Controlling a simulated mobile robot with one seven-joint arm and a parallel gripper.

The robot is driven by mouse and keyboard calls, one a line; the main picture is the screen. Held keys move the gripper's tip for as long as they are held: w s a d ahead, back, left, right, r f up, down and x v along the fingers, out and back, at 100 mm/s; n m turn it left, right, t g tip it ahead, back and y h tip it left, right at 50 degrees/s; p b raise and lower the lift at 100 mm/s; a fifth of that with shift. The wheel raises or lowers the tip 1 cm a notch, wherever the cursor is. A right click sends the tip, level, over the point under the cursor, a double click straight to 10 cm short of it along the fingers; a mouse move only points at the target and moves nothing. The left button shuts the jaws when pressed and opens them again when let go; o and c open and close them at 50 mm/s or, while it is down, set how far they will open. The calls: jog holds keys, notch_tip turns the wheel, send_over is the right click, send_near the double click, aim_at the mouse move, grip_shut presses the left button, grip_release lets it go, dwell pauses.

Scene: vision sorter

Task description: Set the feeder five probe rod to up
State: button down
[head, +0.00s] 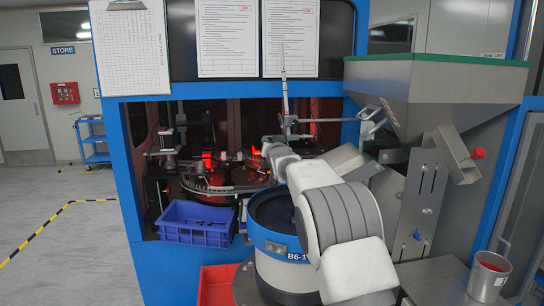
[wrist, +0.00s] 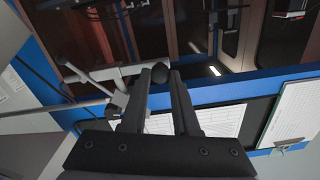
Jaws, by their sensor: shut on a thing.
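My gripper (head: 284,136) reaches to the machine's open front, left of the hopper. In the wrist view my gripper's two dark fingers (wrist: 160,88) close around a dark round knob (wrist: 160,71). A grey bar (wrist: 100,73) runs left from the knob to a small bracket, which looks like the probe rod's mechanism. In the head view a thin horizontal rod (head: 325,120) joins the gripper area to a grey bracket (head: 373,122) beside the hopper. A slim pale rod (head: 284,85) stands nearly upright above the gripper. My wrist hides the exact contact, and I cannot read any feeder number.
The grey hopper (head: 432,95) stands right, above the round feeder bowl (head: 277,240). A blue crate (head: 195,224) and a red bin (head: 217,285) sit low at the front. A metal cup (head: 487,278) stands at lower right. Papers hang above the opening. The left floor is clear.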

jog(key=shift+r, duration=0.4)
jog(key=c, duration=1.1)
grip_release()
jog(key=o, duration=0.4)
jog(key=shift+o, duration=0.2)
jog(key=shift+f, duration=0.15)
jog(key=shift+s, duration=0.1)
jog(key=s+d+b, duration=0.3)
jog(key=s+b, duration=0.2)
jog(key=s, duration=1.2)
jog(key=shift+d+b, duration=0.15)
jog(key=shift+b, duration=0.2)
jog(key=shift+d, duration=0.1)
